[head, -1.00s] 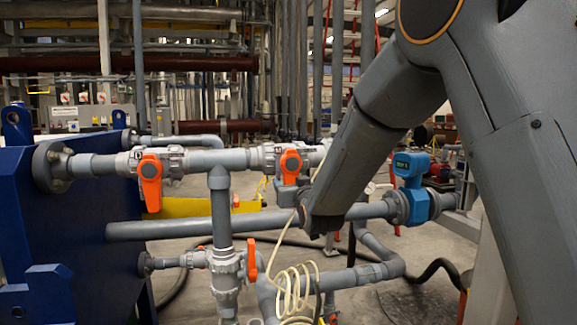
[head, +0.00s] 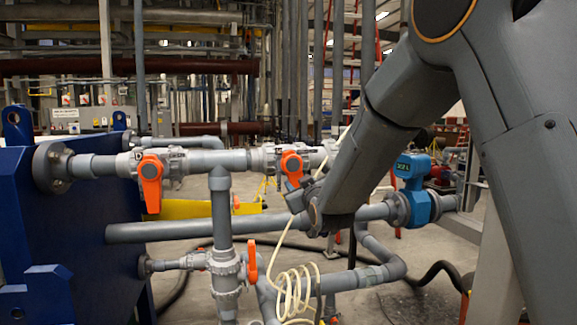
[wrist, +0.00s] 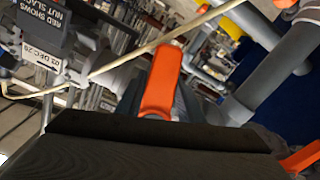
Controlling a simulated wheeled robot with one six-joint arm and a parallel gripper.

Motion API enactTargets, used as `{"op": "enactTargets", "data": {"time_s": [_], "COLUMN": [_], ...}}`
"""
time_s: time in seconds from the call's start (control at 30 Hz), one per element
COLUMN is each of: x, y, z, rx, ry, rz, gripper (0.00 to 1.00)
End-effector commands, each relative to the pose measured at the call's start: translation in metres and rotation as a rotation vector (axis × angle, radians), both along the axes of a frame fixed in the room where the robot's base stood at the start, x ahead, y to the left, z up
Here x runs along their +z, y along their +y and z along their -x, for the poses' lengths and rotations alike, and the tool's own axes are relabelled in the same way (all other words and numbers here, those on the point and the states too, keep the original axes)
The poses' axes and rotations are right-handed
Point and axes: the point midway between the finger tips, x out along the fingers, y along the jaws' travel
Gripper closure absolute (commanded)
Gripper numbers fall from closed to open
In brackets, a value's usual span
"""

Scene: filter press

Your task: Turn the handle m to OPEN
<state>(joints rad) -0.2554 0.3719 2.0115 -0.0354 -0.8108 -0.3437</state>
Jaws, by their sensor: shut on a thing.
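An orange valve handle (head: 292,166) sits on the upper grey pipe, right of the middle tee. It hangs down, its lower end tilted to the right. My gripper (head: 299,198) is at this handle's lower end, partly hidden by my arm in the head view. In the wrist view the orange handle (wrist: 160,82) rises from behind the dark gripper body, and my gripper is shut on it. The contact itself is hidden. No letter m or OPEN mark is readable.
Another orange handle (head: 151,183) hangs on the same pipe to the left, and a third (head: 252,262) stands on the lower pipe. A cream hose (head: 292,290) coils below my gripper. A blue flow meter (head: 414,190) is at right, a blue press frame (head: 60,225) at left.

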Motion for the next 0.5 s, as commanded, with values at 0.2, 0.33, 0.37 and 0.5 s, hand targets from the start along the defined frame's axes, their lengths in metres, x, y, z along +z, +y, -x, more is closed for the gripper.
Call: {"op": "enactTargets", "data": {"time_s": [0.2,0.33,0.37,0.5], "x": [0.010,0.013,0.013,0.021], "y": [-0.016,-0.019,-0.020,-0.026], "z": [-0.005,-0.006,-0.006,-0.008], "rx": [-0.007,-0.008,-0.008,-0.009], "ry": [-0.071,-0.089,-0.093,-0.134], "rz": [0.218,0.285,0.298,0.432], "gripper": [0.94,0.94,0.94,0.94]}}
